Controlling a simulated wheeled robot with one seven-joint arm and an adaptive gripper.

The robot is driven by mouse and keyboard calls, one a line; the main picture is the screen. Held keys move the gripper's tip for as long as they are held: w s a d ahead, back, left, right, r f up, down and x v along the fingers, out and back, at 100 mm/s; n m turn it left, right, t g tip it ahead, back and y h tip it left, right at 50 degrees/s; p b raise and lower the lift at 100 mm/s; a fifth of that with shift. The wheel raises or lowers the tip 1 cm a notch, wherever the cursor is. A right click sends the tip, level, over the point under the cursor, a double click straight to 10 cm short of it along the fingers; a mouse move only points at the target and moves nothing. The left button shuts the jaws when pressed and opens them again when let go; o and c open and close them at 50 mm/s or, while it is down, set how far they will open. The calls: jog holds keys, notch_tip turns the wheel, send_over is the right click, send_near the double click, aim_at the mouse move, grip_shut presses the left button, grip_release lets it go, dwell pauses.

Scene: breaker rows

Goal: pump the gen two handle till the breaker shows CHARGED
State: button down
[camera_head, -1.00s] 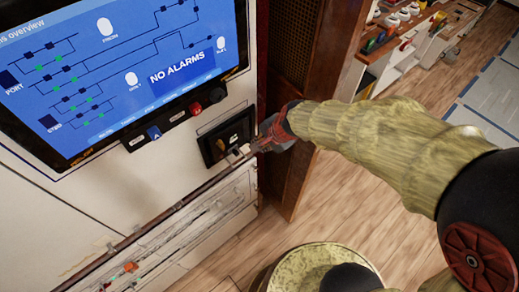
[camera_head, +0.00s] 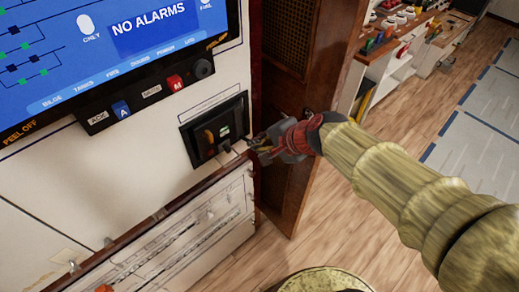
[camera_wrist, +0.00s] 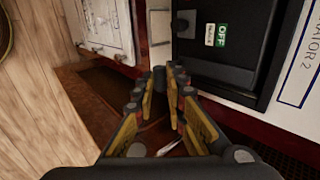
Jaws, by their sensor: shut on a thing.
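The gen two breaker (camera_head: 212,133) is a black unit in a frame on the white panel. It fills the upper right of the wrist view (camera_wrist: 245,60), beside lettering that ends in "ATOR 2". A green OFF flag (camera_wrist: 222,35) shows there, with a small white flag (camera_wrist: 209,35) beside it too small to read. My gripper (camera_head: 252,147) is at the breaker's lower right edge.
A screen (camera_head: 130,30) reading NO ALARMS hangs above left. A button strip (camera_head: 150,93) with blue and red buttons sits below it. Open wooden floor lies beyond.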

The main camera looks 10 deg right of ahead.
jog(key=shift+f, duration=0.2)
dwell(0.4)
jog(key=c, duration=1.8)
grip_release()
jog(key=shift+c, duration=0.2)
jog(key=shift+o, duration=0.2)
jog(key=shift+r, duration=0.1)
jog(key=v, duration=1.2)
